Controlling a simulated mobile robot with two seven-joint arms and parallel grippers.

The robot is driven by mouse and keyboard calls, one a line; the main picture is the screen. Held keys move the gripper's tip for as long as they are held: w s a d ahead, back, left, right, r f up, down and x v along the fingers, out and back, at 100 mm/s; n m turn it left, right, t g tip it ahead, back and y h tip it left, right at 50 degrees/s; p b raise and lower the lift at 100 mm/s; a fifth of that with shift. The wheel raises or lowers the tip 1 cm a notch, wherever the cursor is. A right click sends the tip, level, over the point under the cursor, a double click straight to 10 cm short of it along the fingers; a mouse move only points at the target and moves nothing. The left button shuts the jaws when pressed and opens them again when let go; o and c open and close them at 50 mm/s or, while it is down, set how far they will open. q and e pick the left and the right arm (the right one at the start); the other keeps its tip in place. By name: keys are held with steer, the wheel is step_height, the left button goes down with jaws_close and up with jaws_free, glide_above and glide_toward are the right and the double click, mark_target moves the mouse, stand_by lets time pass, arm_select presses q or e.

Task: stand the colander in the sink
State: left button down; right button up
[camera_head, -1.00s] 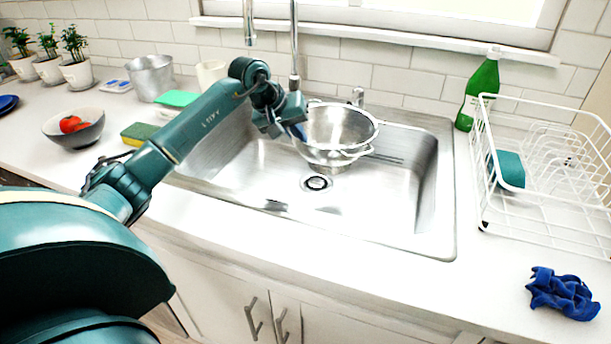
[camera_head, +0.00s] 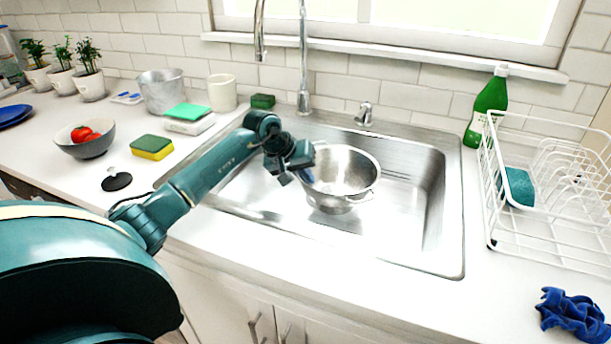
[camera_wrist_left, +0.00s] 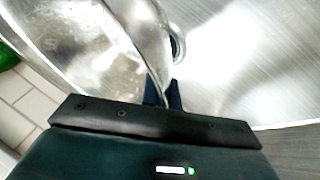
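The shiny metal colander (camera_head: 345,168) is upright inside the steel sink (camera_head: 405,225), left of the sink's middle. I cannot tell for sure whether its base touches the sink floor. My left gripper (camera_head: 302,177) is at the colander's left rim. In the left wrist view the colander (camera_wrist_left: 90,45) fills the upper left, and its rim runs down between the two dark fingers of my left gripper (camera_wrist_left: 163,92), which look closed on it. The fingertips are partly hidden in the head view. My right gripper is not in view.
The faucet (camera_head: 303,60) rises behind the sink. A white dish rack (camera_head: 545,245) and a green bottle (camera_head: 487,105) stand to the right, with a blue cloth (camera_head: 572,315) in front. A bowl (camera_head: 90,145), a sponge (camera_head: 152,147) and a black stopper (camera_head: 116,180) are on the left counter.

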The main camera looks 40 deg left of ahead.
arm_select(q)
steer(key=shift+f+b, duration=0.35)
steer(key=c, duration=2.1)
jaws_free()
steer(key=shift+c, duration=0.2)
steer(key=o, duration=0.5)
steer(key=shift+c, duration=0.2)
steer(key=shift+r+p, duration=0.25)
steer(key=shift+p, duration=0.1)
steer(key=v, duration=1.2)
steer(key=shift+r, duration=0.4)
